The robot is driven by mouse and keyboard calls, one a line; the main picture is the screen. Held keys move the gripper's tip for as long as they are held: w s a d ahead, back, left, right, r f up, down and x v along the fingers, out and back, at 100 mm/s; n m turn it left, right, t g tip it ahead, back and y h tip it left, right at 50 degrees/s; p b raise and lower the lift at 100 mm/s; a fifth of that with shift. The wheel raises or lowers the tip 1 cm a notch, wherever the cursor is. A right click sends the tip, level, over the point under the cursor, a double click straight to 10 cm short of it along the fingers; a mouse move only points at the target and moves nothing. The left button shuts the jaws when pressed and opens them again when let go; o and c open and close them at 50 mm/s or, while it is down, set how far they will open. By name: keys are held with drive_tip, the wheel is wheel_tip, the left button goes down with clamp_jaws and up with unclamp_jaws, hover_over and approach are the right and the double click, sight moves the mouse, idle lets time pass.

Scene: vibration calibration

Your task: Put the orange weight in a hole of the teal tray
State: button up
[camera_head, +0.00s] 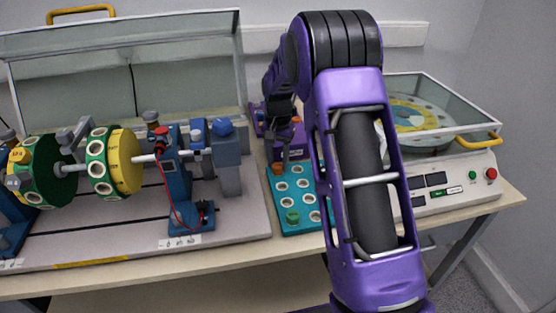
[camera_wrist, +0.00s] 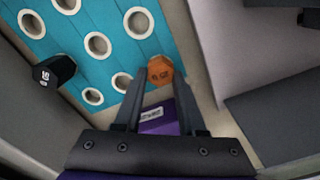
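The orange weight (camera_wrist: 160,70) lies between and just beyond my fingertips in the wrist view, at a corner of the teal tray (camera_wrist: 78,48). It stands where a hole would be, but whether it is seated there I cannot tell. In the head view the orange weight (camera_head: 277,169) is at the back left corner of the tray (camera_head: 288,230), under my gripper. My gripper (camera_wrist: 151,78) is open, its two dark fingers apart with a gap to the weight.
A purple device (camera_wrist: 158,120) with a label is beside the tray, near my fingers. A rotor rig (camera_head: 110,165) stands left of the tray. A covered machine (camera_head: 440,185) stands to the right. Several tray holes are empty.

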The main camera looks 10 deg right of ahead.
drive_tip(key=o, duration=0.5)
drive_tip(key=shift+c, duration=0.2)
wheel_tip(320, 180, up, 18)
drive_tip(key=p, duration=0.2)
drive_tip(key=shift+f+p, duration=0.25)
drive_tip(key=shift+p, duration=0.15)
drive_tip(key=shift+r, duration=0.1)
